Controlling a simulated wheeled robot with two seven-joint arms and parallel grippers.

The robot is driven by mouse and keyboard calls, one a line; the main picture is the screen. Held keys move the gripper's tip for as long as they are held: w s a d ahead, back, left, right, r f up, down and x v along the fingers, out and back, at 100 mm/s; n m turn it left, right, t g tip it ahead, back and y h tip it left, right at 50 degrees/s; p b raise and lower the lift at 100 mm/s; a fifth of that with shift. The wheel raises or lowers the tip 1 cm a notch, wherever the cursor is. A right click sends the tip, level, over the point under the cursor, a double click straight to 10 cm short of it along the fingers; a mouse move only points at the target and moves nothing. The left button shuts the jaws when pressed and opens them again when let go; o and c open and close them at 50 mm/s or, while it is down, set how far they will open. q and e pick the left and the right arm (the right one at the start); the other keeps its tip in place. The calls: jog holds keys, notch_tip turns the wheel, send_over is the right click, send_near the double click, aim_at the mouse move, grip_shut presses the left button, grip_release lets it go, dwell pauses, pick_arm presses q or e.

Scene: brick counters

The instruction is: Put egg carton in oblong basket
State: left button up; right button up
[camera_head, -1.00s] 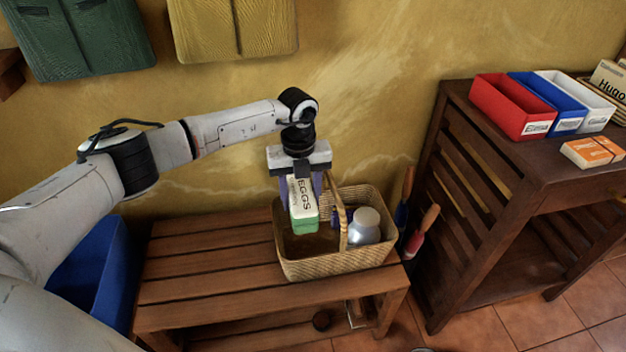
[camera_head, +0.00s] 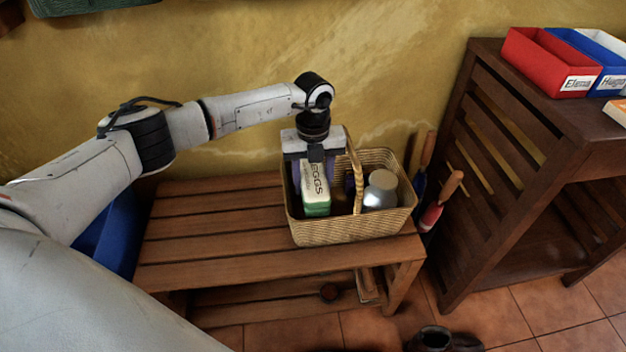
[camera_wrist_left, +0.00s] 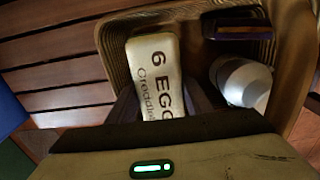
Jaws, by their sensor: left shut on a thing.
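The egg carton (camera_head: 316,187), white on top with a green lower part and "EGGS" lettering, is in the left part of the oblong wicker basket (camera_head: 345,232). My left gripper (camera_head: 316,168) reaches down into the basket and is shut on the carton. In the left wrist view the carton (camera_wrist_left: 153,62) lies between the fingers, inside the basket's woven wall (camera_wrist_left: 116,62). I cannot tell whether the carton touches the basket floor. My right gripper is not in view.
A silver-white bottle (camera_head: 381,190) and a dark item (camera_wrist_left: 237,29) are in the basket's right part, past its handle (camera_head: 355,172). The basket stands on a slatted wooden bench (camera_head: 215,240). A dark wooden cabinet (camera_head: 500,170) stands at right, with tools (camera_head: 440,200) between.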

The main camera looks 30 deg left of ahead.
pick_arm(q)
notch_tip(320, 180, down, 5)
jog(key=b, duration=0.3)
jog(key=shift+r+b, duration=0.1)
jog(key=shift+b, duration=0.3)
jog(key=shift+f+b, duration=0.35)
jog(key=shift+f, duration=0.1)
jog(key=shift+f+b, duration=0.7)
jog(key=shift+f, duration=0.15)
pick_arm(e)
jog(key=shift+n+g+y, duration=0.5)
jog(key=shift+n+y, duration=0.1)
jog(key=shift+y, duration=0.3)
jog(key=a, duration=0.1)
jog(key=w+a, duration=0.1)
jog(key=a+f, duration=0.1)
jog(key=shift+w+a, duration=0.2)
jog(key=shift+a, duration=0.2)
pick_arm(q)
jog(key=o, duration=1.1)
